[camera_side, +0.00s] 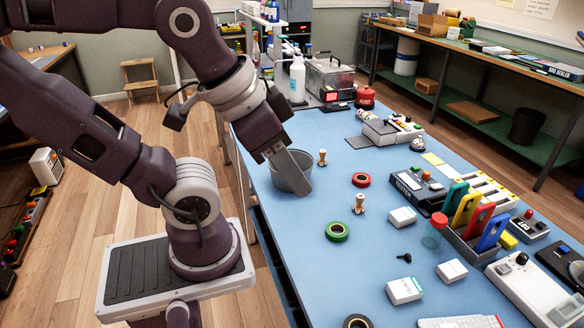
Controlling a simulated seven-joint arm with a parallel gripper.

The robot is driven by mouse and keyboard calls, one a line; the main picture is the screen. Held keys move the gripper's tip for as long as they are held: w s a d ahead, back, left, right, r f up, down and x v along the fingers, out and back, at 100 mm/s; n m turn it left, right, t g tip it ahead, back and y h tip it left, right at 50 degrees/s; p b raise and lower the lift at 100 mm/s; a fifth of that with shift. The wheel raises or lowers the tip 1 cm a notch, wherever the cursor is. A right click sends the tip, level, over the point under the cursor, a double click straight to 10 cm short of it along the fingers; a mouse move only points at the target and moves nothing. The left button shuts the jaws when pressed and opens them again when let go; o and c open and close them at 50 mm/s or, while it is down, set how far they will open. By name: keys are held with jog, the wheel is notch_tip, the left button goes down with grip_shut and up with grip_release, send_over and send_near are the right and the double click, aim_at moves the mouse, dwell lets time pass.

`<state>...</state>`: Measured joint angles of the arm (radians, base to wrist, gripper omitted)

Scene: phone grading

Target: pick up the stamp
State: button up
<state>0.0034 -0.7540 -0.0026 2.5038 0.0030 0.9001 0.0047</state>
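Two small wooden-handled pieces that look like stamps stand upright on the blue table (283,262). The farther stamp (322,158) is just right of the grey bucket. The nearer stamp (359,204) stands between the red tape roll and the green tape roll. My gripper (298,184) hangs in front of the grey bucket (296,160) and hides part of it. It is to the left of both stamps and apart from them. Only one broad grey finger face shows, so its opening is hidden. I see nothing held in it.
A red tape roll (361,180) and a green tape roll (337,232) lie near the stamps. White boxes (402,217) and a dark rack of colored phones (482,226) stand to the right. A spray bottle (297,80) is at the back. Table left of the green roll is clear.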

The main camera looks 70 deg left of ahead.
jog(key=shift+o, duration=0.2)
jog(key=o, duration=0.4)
jog(key=shift+c, duration=0.2)
jog(key=shift+w, duration=0.1)
